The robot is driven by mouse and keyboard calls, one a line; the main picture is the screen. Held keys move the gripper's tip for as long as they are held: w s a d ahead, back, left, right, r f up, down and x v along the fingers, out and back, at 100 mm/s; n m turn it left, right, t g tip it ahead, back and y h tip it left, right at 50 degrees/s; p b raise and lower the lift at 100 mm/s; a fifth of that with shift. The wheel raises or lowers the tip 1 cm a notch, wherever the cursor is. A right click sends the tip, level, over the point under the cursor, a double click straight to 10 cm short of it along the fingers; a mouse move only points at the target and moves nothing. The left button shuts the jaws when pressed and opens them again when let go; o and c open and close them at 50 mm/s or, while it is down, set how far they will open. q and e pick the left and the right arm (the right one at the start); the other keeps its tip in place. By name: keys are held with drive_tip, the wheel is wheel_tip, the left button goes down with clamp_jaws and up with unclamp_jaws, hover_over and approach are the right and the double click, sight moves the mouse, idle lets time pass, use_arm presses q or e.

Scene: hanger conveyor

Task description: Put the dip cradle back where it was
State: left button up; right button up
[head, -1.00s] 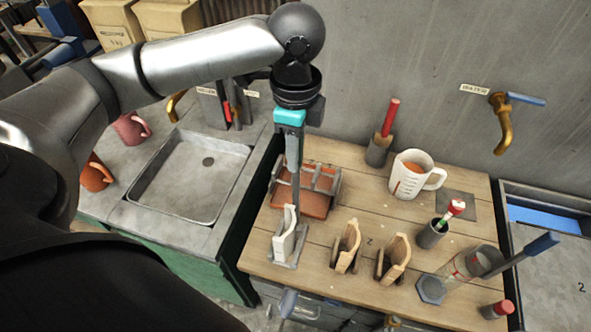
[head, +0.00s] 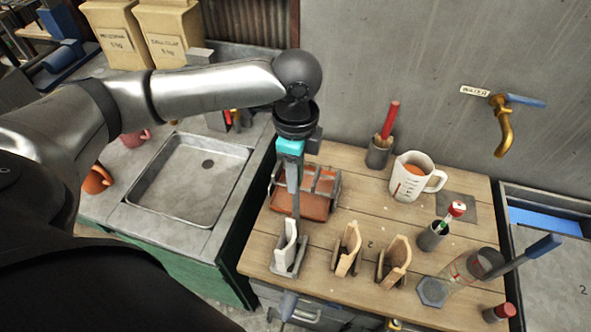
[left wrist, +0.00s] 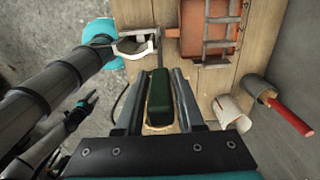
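The dip cradle (head: 285,262) is a grey frame on an upright rod, with a pale curved piece in it. It stands upright at the left front of the wooden table (head: 325,285); I cannot tell whether it touches the top. My left gripper (head: 292,168) is directly above it, shut on its handle. In the left wrist view the dark green handle (left wrist: 159,98) lies between the fingers, and the rod runs on to the cradle (left wrist: 137,47).
An orange tray with a grey rack (head: 316,204) stands just behind the cradle. Two beige curved pieces on stands (head: 347,251) (head: 393,262) are close to its right. A sink (head: 190,180) is at left.

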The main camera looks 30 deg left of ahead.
use_arm(q)
drive_tip(key=shift+o, duration=1.3)
wheel_tip(320, 180, up, 12)
drive_tip(key=shift+r+p, duration=0.15)
drive_tip(key=shift+p, duration=0.2)
